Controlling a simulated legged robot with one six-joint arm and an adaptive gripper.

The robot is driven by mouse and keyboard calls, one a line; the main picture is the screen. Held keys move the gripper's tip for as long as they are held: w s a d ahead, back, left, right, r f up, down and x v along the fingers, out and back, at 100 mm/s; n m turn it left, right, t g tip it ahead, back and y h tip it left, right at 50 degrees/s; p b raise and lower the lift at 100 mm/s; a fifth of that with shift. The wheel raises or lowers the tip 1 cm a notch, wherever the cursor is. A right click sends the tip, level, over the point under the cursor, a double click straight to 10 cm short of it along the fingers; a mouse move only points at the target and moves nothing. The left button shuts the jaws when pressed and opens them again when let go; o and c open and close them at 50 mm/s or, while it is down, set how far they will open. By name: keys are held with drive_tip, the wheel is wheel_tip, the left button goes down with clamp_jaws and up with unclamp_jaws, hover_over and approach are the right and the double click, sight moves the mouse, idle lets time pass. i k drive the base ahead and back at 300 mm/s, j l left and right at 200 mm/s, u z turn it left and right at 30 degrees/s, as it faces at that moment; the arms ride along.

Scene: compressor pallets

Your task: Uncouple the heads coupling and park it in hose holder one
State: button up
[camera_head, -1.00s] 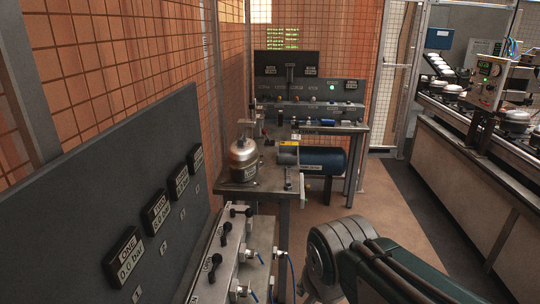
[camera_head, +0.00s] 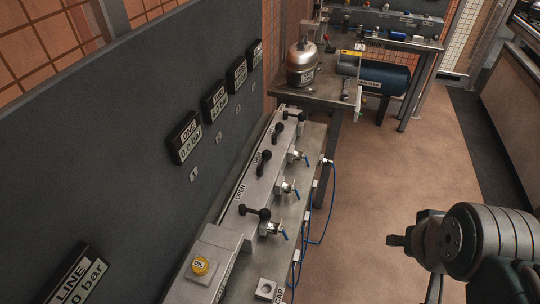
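A grey manifold (camera_head: 262,178) with black levers and several side valves runs along the bench below a dark panel. A blue hose (camera_head: 335,200) loops down from a pale fitting (camera_head: 326,161) at the bench's far right corner. Small pale pieces (camera_head: 297,256) line the bench's right edge. I cannot tell which fitting is the heads coupling or which piece is hose holder one. My arm shows at the lower right; I cannot make out my gripper's fingers.
The panel carries displays, including ONE (camera_head: 185,137) at 0.0 bar. A yellow button (camera_head: 200,267) sits on a near box. The brown floor (camera_head: 385,165) right of the bench is clear.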

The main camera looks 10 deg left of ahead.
sight(274, 228)
drive_tip(key=l+u, duration=0.1)
drive_tip(key=u, duration=0.35)
drive_tip(key=l+u, duration=0.1)
drive_tip(key=u, duration=0.35)
drive_tip(key=l+u, duration=0.1)
drive_tip(key=u, duration=0.4)
drive_tip(key=l+u, duration=0.1)
drive_tip(key=u, duration=0.35)
